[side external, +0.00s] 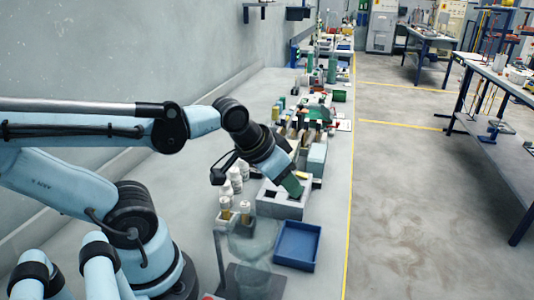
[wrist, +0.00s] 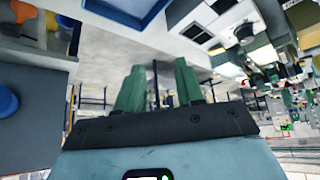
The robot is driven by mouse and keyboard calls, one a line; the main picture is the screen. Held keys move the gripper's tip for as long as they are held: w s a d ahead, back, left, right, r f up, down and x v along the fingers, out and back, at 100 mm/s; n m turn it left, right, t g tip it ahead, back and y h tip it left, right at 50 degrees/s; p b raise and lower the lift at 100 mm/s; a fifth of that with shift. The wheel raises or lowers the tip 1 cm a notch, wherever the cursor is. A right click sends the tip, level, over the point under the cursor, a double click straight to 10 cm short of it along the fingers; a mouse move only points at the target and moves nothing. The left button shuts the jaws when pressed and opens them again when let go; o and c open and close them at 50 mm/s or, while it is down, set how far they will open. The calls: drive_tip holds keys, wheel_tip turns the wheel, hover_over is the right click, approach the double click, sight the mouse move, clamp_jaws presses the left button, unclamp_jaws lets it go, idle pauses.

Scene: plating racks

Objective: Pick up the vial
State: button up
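My gripper (side external: 294,187) has green fingers and hangs over the grey box with openings (side external: 283,208). In the wrist view my gripper (wrist: 159,85) shows its two green fingers apart, with nothing visible between them. Two small amber vials (side external: 245,211) (side external: 225,207) stand upright to the left of the grey box, at the clear stand; I cannot tell which one the task means. The gripper is to their right and apart from them. No vial is clearly recognisable in the wrist view.
A blue tray (side external: 297,245) lies in front of the grey box. White bottles (side external: 236,180) stand left of the gripper. Racks and bottles crowd the bench behind.

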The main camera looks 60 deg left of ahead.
drive_tip(key=s+a+n+g, duration=0.4)
drive_tip(key=s+a+n, duration=0.1)
drive_tip(key=a, duration=0.2)
wheel_tip(320, 180, up, 2)
drive_tip(key=r+n+g, duration=0.1)
drive_tip(key=n+g, duration=0.2)
hover_over(224, 200)
drive_tip(key=shift+f, duration=6.2)
clamp_jaws()
drive_tip(key=shift+r, duration=0.15)
